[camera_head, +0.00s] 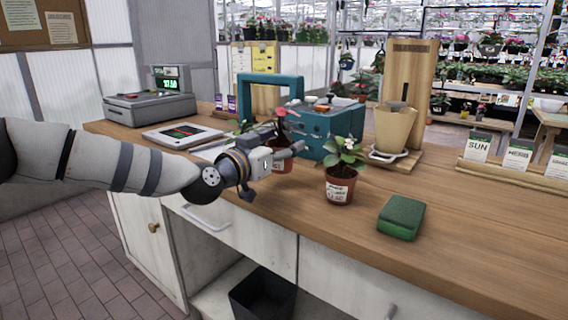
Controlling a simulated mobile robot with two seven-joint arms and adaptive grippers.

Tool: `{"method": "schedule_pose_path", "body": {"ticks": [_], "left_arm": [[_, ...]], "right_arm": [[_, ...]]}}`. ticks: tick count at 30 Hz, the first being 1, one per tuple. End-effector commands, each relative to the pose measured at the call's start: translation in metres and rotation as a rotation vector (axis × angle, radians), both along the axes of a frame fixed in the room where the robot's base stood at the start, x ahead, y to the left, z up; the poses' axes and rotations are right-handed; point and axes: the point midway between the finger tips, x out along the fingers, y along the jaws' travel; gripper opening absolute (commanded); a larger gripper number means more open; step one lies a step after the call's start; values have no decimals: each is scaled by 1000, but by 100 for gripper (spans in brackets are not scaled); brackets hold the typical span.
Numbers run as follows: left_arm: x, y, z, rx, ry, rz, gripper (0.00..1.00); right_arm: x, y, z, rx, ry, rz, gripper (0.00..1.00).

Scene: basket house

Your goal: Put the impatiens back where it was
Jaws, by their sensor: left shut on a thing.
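My left gripper (290,152) reaches in from the left over the wooden counter. It is shut on a brown pot (284,165) with a red-flowered plant (281,113), and the gripper hides much of the pot. Whether the pot touches the counter is hard to tell. A second brown pot (340,189) with a white-flowered plant (347,150) stands upright on the counter, just right of the gripper. Its label is too small to read, so I cannot tell which plant is the impatiens. My right gripper is not in view.
A teal tool carrier (328,122) stands behind the pots. A green sponge-like block (401,217) lies at the front right. A tan pot (396,130) stands on a wooden stand. A register (150,106) and tablet (182,135) are at left. The right front counter (480,225) is clear.

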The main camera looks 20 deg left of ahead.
Motion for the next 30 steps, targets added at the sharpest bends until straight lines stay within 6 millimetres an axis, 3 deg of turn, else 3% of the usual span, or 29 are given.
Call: {"method": "schedule_pose_path", "body": {"ticks": [6, 16, 17, 19, 30], "left_arm": [[3, -3, -39, 0, 5, 0, 23], [3, -3, -40, 2, 2, -1, 23], [3, -3, -40, 2, 3, -1, 58], [2, -3, -39, 2, 2, -1, 74], [2, -3, -35, 0, 0, 0, 76]], "right_arm": [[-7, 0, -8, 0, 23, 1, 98], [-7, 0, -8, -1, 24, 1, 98], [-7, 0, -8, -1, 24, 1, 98], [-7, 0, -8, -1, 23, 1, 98], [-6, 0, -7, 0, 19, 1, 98]]}}
